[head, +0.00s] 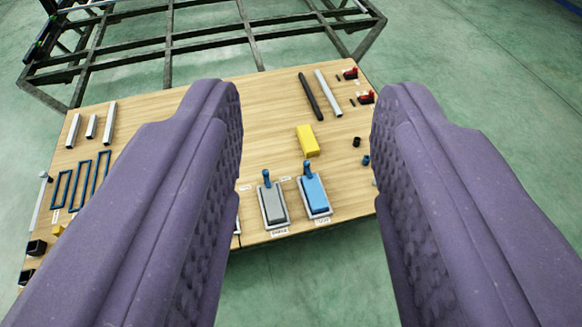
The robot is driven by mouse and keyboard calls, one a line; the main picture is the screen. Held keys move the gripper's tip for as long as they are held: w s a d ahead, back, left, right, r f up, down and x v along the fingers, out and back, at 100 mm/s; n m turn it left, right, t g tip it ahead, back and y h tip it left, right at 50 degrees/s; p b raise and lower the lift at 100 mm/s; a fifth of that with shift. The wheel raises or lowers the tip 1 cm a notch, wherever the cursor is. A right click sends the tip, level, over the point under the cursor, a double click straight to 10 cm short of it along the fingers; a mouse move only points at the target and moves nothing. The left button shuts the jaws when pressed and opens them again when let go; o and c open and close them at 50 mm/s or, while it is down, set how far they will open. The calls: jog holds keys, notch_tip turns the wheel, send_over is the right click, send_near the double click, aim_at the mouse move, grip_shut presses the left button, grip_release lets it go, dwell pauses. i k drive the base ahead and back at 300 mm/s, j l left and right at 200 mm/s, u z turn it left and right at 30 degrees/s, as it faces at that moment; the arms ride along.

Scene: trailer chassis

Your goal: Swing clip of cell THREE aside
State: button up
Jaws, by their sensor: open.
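My gripper (306,100) is open and empty, its two purple padded fingers spread wide above the wooden table. Between them, near the table's front edge, a grey block (273,205) and a blue block (315,193) lie in separate pale trays. A blue clip (267,178) stands at the back end of the grey block. Another blue clip (308,168) stands at the back end of the blue block. Small white labels lie by the trays, too small to read, so I cannot tell which cell is THREE. My left finger hides the table left of the grey block.
A yellow block (307,141) lies behind the trays. A dark rod (311,96) and a silver rod (328,94) lie farther back, near red-and-black parts (366,97). Blue frames (82,181) and metal bars lie at the left. A dark metal chassis (170,40) stands beyond the table.

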aim_at(264, 173)
jog(key=u, duration=0.25)
jog(key=i+u, duration=0.15)
jog(key=i, duration=0.3)
jog(key=i+u, duration=0.15)
jog(key=i, duration=0.35)
jog(key=i+l+u, duration=0.15)
jog(key=i, duration=0.3)
jog(key=i+l+u, duration=0.15)
jog(key=i, duration=0.3)
jog(key=i+l+u, duration=0.15)
jog(key=i, duration=0.3)
